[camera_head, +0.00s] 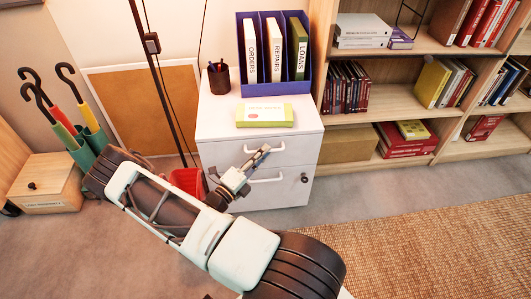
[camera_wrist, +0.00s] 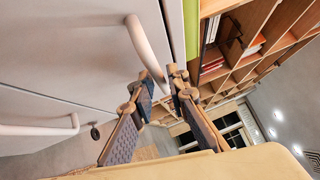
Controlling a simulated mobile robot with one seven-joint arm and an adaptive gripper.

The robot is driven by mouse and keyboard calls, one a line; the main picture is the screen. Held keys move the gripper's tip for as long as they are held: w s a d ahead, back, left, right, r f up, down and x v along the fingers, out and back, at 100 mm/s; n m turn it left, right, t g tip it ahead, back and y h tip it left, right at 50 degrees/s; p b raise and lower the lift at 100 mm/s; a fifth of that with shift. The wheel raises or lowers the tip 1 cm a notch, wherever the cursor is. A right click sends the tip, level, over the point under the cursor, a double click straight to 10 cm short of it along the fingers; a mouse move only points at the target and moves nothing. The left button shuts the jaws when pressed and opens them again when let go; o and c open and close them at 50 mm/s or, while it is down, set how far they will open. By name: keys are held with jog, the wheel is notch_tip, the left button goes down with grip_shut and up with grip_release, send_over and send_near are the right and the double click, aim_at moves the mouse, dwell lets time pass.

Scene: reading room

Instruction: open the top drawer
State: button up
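The white cabinet (camera_head: 222,128) has a top drawer (camera_head: 225,153) with a pale bar handle (camera_head: 280,146). The top drawer looks closed. In the wrist view this handle (camera_wrist: 143,40) runs down to the fingertips. My gripper (camera_head: 264,150) is at the handle in the head view and hides part of it. In the wrist view the fingers of my gripper (camera_wrist: 160,82) stand close on either side of the handle's near end, seemingly shut on it. The exact contact is partly hidden. The lower drawer's handle (camera_head: 265,180) also shows in the wrist view (camera_wrist: 40,130).
A blue file holder (camera_head: 244,90), a pen cup (camera_head: 219,80) and a yellow-green box (camera_head: 264,116) stand on the cabinet. A bookshelf (camera_head: 400,103) is at right. Umbrellas in a green stand (camera_head: 88,147) and a wooden box (camera_head: 42,185) are at left. Carpeted floor (camera_head: 370,190) is clear.

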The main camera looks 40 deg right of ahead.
jog(key=shift+w+d+r, duration=0.1)
jog(key=shift+w+d, duration=0.05)
jog(key=shift+d, duration=0.55)
grip_shut()
